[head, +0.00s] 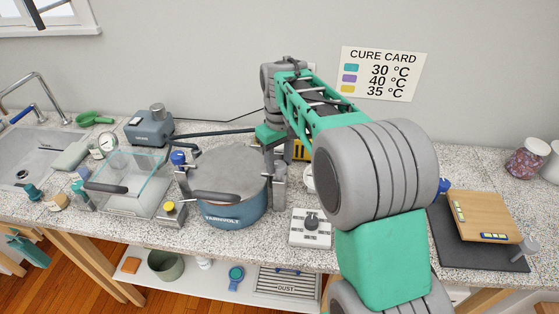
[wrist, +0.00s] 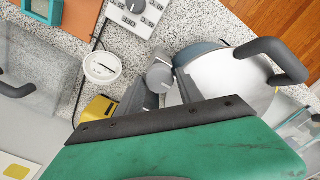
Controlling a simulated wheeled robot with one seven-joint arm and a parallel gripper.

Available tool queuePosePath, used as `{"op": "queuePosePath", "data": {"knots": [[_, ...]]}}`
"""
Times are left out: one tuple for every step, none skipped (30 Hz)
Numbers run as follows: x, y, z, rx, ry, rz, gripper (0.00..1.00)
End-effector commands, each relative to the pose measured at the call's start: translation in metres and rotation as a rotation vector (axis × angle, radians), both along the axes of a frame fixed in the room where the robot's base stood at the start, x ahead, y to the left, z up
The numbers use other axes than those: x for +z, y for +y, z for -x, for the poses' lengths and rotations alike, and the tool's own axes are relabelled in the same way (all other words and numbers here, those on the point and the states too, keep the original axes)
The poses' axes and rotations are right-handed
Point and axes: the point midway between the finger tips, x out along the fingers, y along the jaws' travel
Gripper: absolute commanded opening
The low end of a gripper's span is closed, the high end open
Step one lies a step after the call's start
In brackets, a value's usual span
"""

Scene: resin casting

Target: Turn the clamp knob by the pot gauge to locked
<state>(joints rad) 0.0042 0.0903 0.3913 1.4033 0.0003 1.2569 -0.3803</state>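The blue pot (head: 232,211) stands on the counter with its grey lid on. It also shows in the wrist view, lid (wrist: 225,80) with a dark handle. The round white pot gauge (wrist: 102,67) is beside the pot; in the head view my arm partly covers it. A grey clamp knob (wrist: 160,76) with a pale mark lies between the gauge and the pot. My gripper (wrist: 162,92) points down at this knob, its grey fingers close around or beside it. I cannot tell whether they touch it. In the head view my gripper (head: 274,162) is at the pot's right edge.
A white dial box (head: 311,228) stands right of the pot. A yellow object (wrist: 97,108) lies close behind the gauge. A wooden board (head: 480,215) lies far right.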

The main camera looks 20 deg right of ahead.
Motion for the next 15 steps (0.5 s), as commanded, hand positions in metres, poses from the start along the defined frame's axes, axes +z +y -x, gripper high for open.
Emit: {"op": "queuePosePath", "data": {"knots": [[0.0001,0.0,0.0,0.0,0.0,0.0,0.48],[0.0,0.0,0.0,0.001,0.0,0.0,0.51],[0.0001,0.0,-0.0001,0.001,0.0,0.0,0.54],[0.0,0.0,0.0,0.001,0.0,0.0,0.56],[0.0,0.0,-0.0001,0.001,0.0,0.0,0.59],[0.0,0.0,-0.0001,0.001,0.0,0.0,0.59],[0.0,0.0,-0.0001,0.001,0.0,0.0,0.59],[0.0,0.0,-0.0001,0.001,0.0,0.0,0.59],[0.0,0.0,-0.0001,0.001,0.0,0.0,0.59],[0.0,0.0,-0.0001,0.001,0.0,0.0,0.59],[0.0001,0.0,-0.0001,0.002,0.0,0.0,0.59],[0.0008,0.0001,-0.0002,0.002,-0.001,0.0,0.59],[0.0023,0.0,-0.0003,0.002,-0.001,0.0,0.59],[0.0047,0.0001,-0.0005,0.002,-0.002,0.0,0.59],[0.0093,0.0001,-0.0009,0.002,-0.003,0.0,0.59]]}}
